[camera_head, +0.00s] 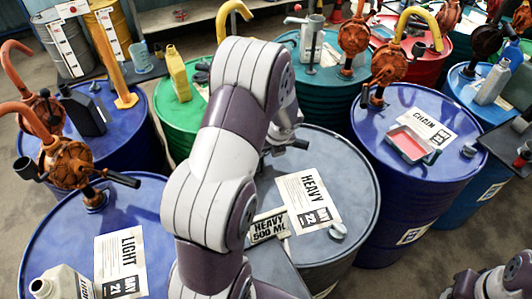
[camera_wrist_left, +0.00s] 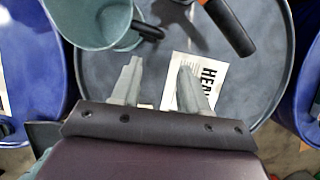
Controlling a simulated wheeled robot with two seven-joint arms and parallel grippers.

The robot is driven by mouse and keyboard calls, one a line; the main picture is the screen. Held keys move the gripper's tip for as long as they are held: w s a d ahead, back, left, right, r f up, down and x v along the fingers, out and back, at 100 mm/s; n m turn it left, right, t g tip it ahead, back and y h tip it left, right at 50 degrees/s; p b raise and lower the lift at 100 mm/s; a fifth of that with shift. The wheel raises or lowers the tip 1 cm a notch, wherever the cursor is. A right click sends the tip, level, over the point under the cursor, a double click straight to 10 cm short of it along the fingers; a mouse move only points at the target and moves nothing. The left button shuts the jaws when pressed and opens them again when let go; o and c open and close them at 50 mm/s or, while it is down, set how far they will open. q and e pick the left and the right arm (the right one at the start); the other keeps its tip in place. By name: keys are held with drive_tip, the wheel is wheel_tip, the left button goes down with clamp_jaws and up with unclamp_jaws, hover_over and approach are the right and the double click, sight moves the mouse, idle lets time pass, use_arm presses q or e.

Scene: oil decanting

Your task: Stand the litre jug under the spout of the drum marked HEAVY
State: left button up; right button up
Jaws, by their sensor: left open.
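The grey-blue drum marked HEAVY (camera_head: 345,190) stands at the centre of the head view, partly behind my left arm. Its label (camera_head: 308,200) shows there and in the left wrist view (camera_wrist_left: 208,68). A grey-green jug (camera_wrist_left: 90,22) with a handle is at the top left of the left wrist view, cut by the frame edge; I cannot tell what it rests on. A dark tube end (camera_wrist_left: 148,31) shows beside its rim. My left gripper (camera_wrist_left: 160,82) is open and empty over the drum, apart from the jug. My right gripper's fingers are out of view.
A small sign, HEAVY 500 ML (camera_head: 270,226), stands at the HEAVY drum's near side. The LIGHT drum (camera_head: 150,215) is on the left. The CHAIN drum (camera_head: 390,180) is on the right, with a red tray (camera_head: 408,145). Orange pumps rise from nearby drums.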

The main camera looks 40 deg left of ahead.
use_arm(q)
drive_tip(key=s+d+r+n+h, duration=0.2)
drive_tip(key=s+d+n, duration=0.5)
drive_tip(key=n, duration=0.5)
drive_tip(key=s+d+r+n+g+h, duration=0.1)
drive_tip(key=s+d+r+n, duration=0.3)
drive_tip(key=s+d+n, duration=0.4)
drive_tip(key=d+n+h, duration=0.1)
drive_tip(key=d+n, duration=0.1)
drive_tip(key=n, duration=0.3)
drive_tip(key=shift+d, duration=0.15)
